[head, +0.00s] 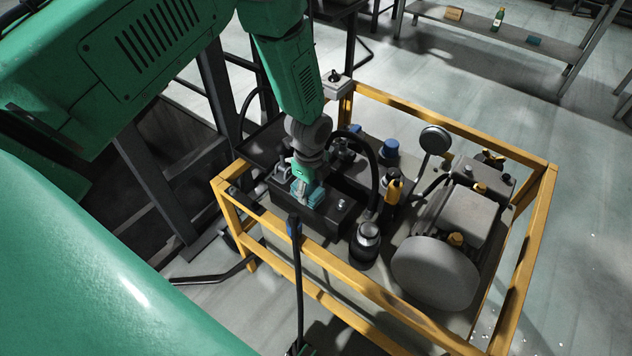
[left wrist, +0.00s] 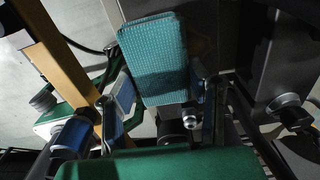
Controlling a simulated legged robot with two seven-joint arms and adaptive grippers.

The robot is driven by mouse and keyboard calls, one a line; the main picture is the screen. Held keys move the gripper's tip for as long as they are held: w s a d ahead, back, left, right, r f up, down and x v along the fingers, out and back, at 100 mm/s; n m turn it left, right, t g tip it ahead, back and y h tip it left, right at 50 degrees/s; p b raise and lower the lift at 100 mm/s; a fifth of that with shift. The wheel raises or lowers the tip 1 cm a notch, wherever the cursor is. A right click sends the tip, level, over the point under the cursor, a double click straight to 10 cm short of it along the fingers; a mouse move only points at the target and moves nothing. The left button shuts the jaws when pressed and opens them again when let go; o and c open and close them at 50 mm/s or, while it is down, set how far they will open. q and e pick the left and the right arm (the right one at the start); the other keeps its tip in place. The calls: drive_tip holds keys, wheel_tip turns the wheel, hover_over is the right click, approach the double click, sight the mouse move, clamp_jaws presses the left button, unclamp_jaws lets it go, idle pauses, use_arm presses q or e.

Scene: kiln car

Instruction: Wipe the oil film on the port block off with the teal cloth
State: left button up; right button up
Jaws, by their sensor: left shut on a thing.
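My left gripper (head: 303,184) is shut on the teal cloth (head: 312,197), low over the dark port block (head: 328,216) inside the yellow frame. In the left wrist view the cloth (left wrist: 153,60) is a folded, textured pad between the two fingers of the gripper (left wrist: 160,92). The pad is at or just above the block's top; I cannot tell whether it touches. The cloth and gripper hide part of the block. I cannot make out the oil film clearly. My right gripper is not in view.
A yellow frame (head: 522,262) surrounds the unit. A black hose (head: 376,178), a dark jar (head: 364,244), a yellow-topped bottle (head: 393,190) and a large grey cylinder (head: 434,276) stand right of the block. A black lead (head: 297,275) hangs in front. Open floor lies right.

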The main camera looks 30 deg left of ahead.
use_arm(q)
drive_tip(key=shift+s+a+p, duration=0.25)
drive_tip(key=shift+s+p, duration=0.3)
drive_tip(key=shift+s, duration=0.7)
drive_tip(key=shift+w+d+f+b, duration=0.15)
drive_tip(key=shift+w+b, duration=0.65)
drive_tip(key=shift+w, duration=0.95)
drive_tip(key=shift+w+d, duration=0.1)
drive_tip(key=shift+w, duration=0.4)
